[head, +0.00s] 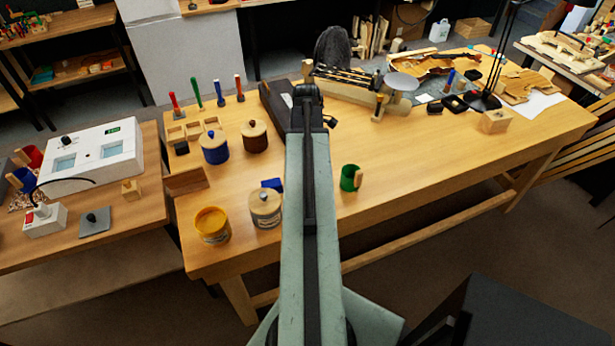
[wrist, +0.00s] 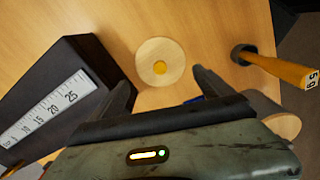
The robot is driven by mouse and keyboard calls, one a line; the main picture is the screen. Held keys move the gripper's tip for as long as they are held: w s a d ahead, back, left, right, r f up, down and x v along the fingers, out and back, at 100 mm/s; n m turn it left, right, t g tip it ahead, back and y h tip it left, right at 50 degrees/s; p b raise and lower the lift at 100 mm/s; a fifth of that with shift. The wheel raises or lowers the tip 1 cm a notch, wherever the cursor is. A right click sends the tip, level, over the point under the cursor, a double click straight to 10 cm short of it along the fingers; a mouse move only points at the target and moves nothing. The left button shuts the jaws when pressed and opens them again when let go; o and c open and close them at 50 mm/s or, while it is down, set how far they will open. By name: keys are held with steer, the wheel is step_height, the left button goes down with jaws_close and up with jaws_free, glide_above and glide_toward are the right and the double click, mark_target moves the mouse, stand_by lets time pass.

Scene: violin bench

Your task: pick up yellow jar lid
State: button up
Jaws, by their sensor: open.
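The yellow jar lid (wrist: 151,72) is a round pale wooden disc with a yellow knob, lying flat on the bench in the wrist view. My gripper (wrist: 163,86) is open, its two dark fingers spread on either side of the lid's near edge; I see no contact. In the head view my gripper (head: 307,98) is over the back of the bench, and the lid is not visible there. The yellow jar (head: 212,228) stands without a lid at the bench's front left.
A dark block with a ruler (wrist: 62,98) lies left of the lid. An orange-handled tool (wrist: 280,69) stands to its right. In the head view, lidded blue (head: 214,149), brown (head: 255,138) and grey (head: 265,211) jars and a green mug (head: 348,179) stand on the bench (head: 430,150).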

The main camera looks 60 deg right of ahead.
steer(key=f+b, duration=0.4)
steer(key=f, duration=0.1)
steer(key=shift+s+d+f+b, duration=0.1)
steer(key=shift+s+d+b, duration=0.05)
steer(key=shift+s+b, duration=0.25)
steer(key=shift+r, duration=0.2)
steer(key=c, duration=1)
